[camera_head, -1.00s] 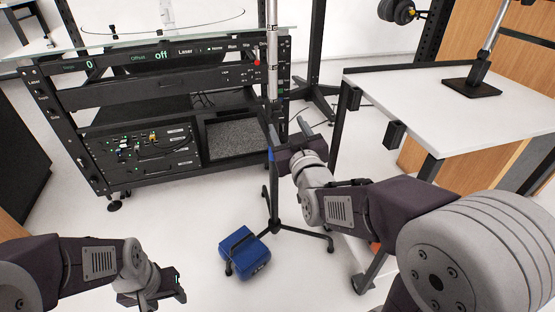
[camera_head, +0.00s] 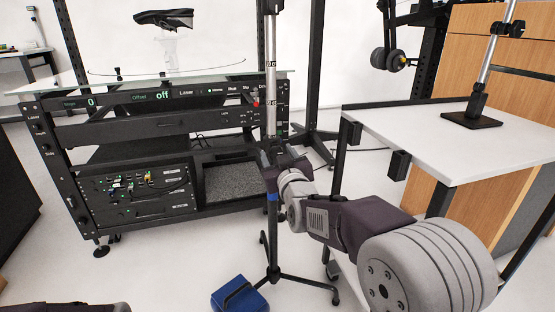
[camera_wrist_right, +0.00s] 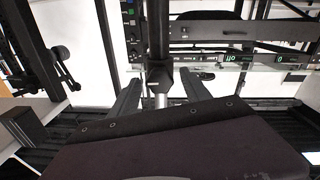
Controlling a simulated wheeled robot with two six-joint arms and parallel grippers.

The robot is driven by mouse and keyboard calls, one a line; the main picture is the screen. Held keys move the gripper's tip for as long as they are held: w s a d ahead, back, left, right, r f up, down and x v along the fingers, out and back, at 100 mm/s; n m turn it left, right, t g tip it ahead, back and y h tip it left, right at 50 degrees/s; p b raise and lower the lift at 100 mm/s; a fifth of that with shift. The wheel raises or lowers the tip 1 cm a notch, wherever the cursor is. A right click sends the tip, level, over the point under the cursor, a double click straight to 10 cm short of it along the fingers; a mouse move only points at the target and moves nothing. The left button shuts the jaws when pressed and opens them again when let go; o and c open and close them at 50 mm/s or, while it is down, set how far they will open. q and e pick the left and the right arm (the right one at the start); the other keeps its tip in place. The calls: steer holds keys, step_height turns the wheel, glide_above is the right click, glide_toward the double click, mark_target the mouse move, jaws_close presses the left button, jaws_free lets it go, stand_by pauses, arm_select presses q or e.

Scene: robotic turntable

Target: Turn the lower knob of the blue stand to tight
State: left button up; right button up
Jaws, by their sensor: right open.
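The stand is a slim upright pole (camera_head: 271,75) with a blue band (camera_head: 272,197) and a black tripod foot (camera_head: 274,277). My right gripper (camera_head: 272,158) is at the pole just above the blue band, its fingers open. In the right wrist view the pole (camera_wrist_right: 157,30) passes between the open fingers, with a black collar (camera_wrist_right: 160,76) near them. I cannot make out the lower knob or its setting; the gripper covers that part in the head view. My left gripper is out of view; only a bit of my left arm shows at the bottom left.
A black equipment rack (camera_head: 160,131) with a glass top stands behind and left of the stand. A white table (camera_head: 440,150) is to the right. A blue box (camera_head: 238,296) lies on the floor by the tripod foot.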

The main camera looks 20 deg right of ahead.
steer(key=shift+c, duration=0.4)
jaws_close()
steer(key=m+b, duration=0.1)
steer(key=m, duration=0.3)
steer(key=shift+m, duration=0.4)
steer(key=m+b, duration=0.1)
steer(key=m, duration=0.2)
steer(key=shift+f+m, duration=0.1)
steer(key=shift+m, duration=0.3)
steer(key=m+b, duration=0.3)
steer(key=m, duration=0.3)
steer(key=shift+m+b, duration=0.5)
steer(key=shift+m, duration=1.2)
